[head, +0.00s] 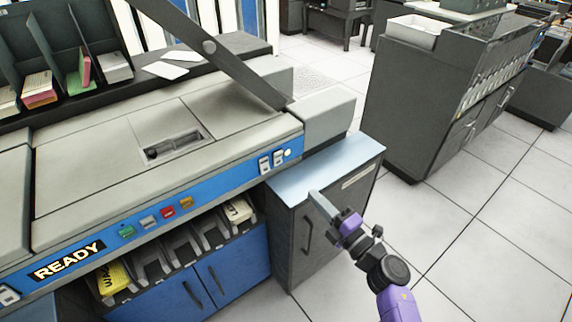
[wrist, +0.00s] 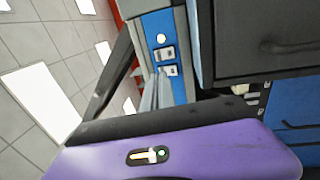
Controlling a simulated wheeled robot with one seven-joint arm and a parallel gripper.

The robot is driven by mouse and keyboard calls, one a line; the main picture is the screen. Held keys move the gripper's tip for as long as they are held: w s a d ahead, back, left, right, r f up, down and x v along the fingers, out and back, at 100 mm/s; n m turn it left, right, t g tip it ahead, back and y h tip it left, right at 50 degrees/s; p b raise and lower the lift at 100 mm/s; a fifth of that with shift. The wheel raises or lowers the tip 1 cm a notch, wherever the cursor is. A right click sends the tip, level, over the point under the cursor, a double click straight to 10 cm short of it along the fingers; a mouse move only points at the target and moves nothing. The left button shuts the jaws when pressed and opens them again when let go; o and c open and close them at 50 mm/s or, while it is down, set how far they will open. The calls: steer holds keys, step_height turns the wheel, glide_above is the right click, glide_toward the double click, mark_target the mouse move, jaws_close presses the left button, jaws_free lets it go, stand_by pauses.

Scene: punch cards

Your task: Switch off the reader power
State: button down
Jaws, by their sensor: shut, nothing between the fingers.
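The reader is a grey machine with a blue front strip. At the right end of the strip are two white rocker switches (head: 271,160) beside a small lit round lamp (head: 287,153). In the wrist view the switches (wrist: 167,61) and the pale yellow lamp (wrist: 161,38) show beyond my fingers. I cannot read any labels or tell which switch is the power. My gripper (head: 318,198) is shut and empty, in front of the low cabinet, to the right of and below the switches in the head view. In the wrist view its fingertips (wrist: 158,78) appear close to the lower switch; contact is not clear.
A low grey cabinet (head: 312,230) with a light blue top stands below the strip's right end. Coloured buttons (head: 168,212) and a lit READY sign (head: 68,261) lie further left. A dark slanted bar (head: 215,55) rises above the reader. Open floor (head: 470,240) lies right.

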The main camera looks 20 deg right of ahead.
mark_target(279, 156)
steer(key=b+x, duration=0.2)
steer(key=x, duration=1.2)
steer(key=shift+r, duration=0.1)
